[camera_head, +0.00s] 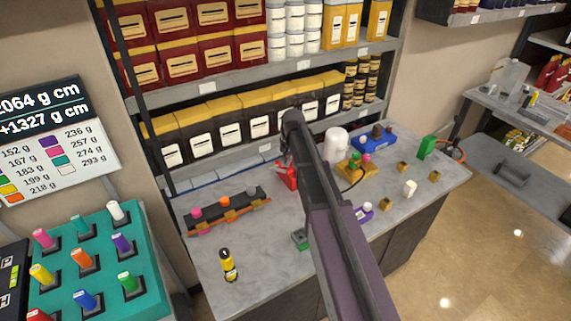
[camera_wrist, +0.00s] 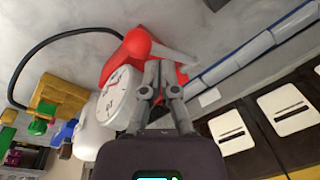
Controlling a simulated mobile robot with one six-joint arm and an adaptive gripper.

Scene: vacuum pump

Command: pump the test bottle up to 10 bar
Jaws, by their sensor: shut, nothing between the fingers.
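A red pump body (camera_head: 287,176) stands on the grey counter, mostly hidden behind my arm in the head view. In the wrist view the red pump (camera_wrist: 139,45) fills the upper middle, with a rounded knob and a pale grey bar reaching right. A round white dial gauge (camera_wrist: 117,98) sits just left of my fingers; its reading is too small to tell. A white bottle (camera_head: 336,142) stands upright behind my arm; it also shows beside the gauge (camera_wrist: 90,137). My gripper (camera_wrist: 163,66) is shut and empty, its tips close to the red pump; contact cannot be told.
A yellow block (camera_head: 350,168) with a black hose stands right of my arm. A dark rack with coloured knobs (camera_head: 228,208) lies left. A yellow-black small bottle (camera_head: 228,265) stands at the front left. Shelves of boxes (camera_head: 240,131) rise behind the counter.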

